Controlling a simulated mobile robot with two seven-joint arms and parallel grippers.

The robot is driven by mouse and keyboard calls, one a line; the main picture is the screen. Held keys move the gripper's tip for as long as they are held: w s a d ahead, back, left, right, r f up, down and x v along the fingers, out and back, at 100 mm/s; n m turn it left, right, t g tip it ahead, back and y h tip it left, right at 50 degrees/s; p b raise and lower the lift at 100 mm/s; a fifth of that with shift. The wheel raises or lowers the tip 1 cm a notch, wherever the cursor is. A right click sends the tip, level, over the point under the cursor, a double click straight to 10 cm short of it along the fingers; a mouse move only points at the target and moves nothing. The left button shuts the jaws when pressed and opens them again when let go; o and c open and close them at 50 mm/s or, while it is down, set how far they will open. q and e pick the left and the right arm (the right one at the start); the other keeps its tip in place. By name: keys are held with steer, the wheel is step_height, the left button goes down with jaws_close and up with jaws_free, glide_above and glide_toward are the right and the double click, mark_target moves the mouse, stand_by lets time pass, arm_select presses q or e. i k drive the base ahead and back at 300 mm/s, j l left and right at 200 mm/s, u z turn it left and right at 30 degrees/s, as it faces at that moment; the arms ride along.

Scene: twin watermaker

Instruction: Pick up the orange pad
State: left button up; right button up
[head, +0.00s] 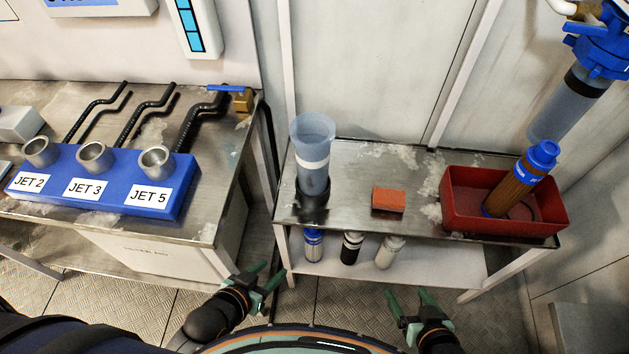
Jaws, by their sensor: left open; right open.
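The orange pad (389,200) is a small flat block. It lies on the metal top of the small table (350,228), between the clear cylinder and the red bin. My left gripper (268,271) is open and empty, low in front of the gap between the two tables, to the left of the pad. My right gripper (406,294) is open and empty, below and in front of the small table, nearer to me than the pad. Neither gripper touches the pad.
A clear cylinder (313,172) stands in a dark base left of the pad. A red bin (462,205) holding a brown bottle (516,182) with a blue cap is to its right. Several small bottles (351,247) stand on the lower shelf. A blue jet block (105,185) sits on the left bench.

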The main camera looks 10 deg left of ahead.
mark_target(385, 199)
steer(key=i+l+u, duration=0.15)
steer(key=l+u, duration=0.2)
steer(key=i+l+u, duration=0.15)
steer(key=l+u, duration=0.2)
